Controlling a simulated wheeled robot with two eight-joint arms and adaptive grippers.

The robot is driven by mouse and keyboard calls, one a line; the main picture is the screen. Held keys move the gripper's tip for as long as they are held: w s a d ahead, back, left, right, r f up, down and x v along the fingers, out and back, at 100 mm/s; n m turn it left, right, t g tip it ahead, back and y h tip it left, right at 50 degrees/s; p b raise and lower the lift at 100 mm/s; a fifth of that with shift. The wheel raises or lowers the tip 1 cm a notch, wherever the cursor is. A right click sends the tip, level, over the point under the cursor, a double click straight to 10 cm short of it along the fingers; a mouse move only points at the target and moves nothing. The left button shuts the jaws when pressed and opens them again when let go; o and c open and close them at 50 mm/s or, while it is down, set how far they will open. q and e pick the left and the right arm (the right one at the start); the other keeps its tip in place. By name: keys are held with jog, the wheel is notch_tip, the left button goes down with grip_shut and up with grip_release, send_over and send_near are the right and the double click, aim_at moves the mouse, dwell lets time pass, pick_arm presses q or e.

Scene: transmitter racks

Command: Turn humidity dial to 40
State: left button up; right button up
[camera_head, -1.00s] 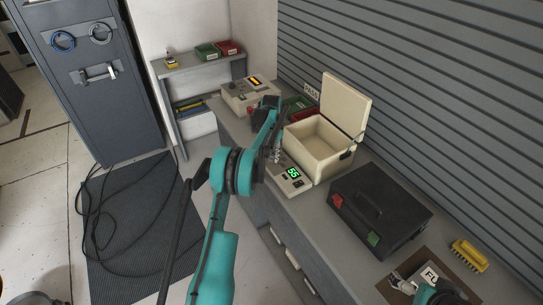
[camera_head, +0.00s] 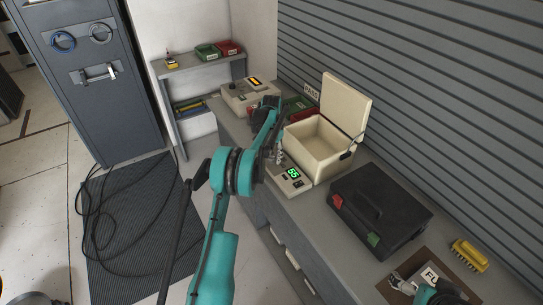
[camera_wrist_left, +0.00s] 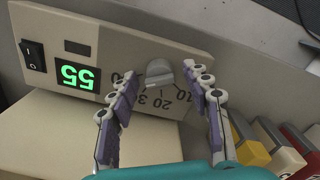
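The humidity unit (camera_head: 287,182) is a beige panel beside the open cream box, with a green display (camera_head: 293,173) reading 55. In the left wrist view the display (camera_wrist_left: 77,76) appears upside down, also reading 55. The grey dial (camera_wrist_left: 159,72) has printed numbers around it, including 10, 20 and 30; some are hidden by a finger. My left gripper (camera_head: 277,156) is over the panel. In the wrist view its fingers are apart, one on each side of the dial; I cannot tell whether they touch it. My right gripper (camera_head: 402,284) is at the lower right, its finger opening unclear.
The open cream box (camera_head: 318,146) stands right behind the panel. Another beige device (camera_head: 248,93) and red and green bins lie at the far end. A black rocker switch (camera_wrist_left: 33,54) is beside the display.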

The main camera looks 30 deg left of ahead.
pick_arm(q)
jog(key=shift+r, duration=0.1)
notch_tip(320, 180, up, 12)
dwell(0.5)
dwell(0.4)
